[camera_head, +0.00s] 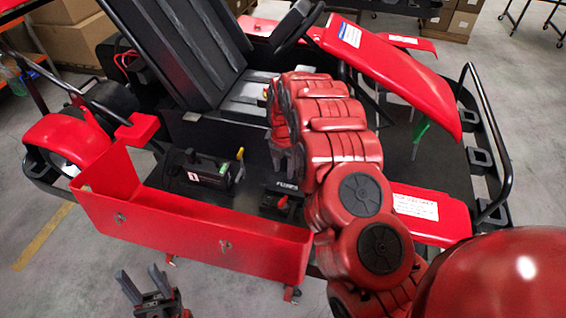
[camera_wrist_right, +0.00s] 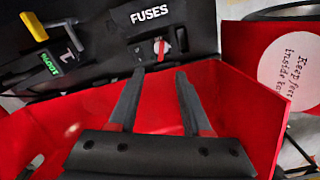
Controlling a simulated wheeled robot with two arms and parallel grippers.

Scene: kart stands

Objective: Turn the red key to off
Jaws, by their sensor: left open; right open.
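The red key (camera_wrist_right: 161,46) sits on a dark panel marked FUSES (camera_wrist_right: 150,14), beside a pale round part. In the right wrist view its red handle points nearly straight up and down. In the head view the key (camera_head: 283,203) shows small on the FUSES box (camera_head: 286,187). My right gripper (camera_wrist_right: 159,76) is open and empty, its fingertips just below the key in its own view and apart from it. In the head view my right gripper (camera_head: 287,158) is partly hidden by my red arm. My left gripper (camera_head: 141,277) is open and empty at the bottom left, outside the kart.
A black seat (camera_head: 185,50) and steering wheel (camera_head: 300,25) are behind.

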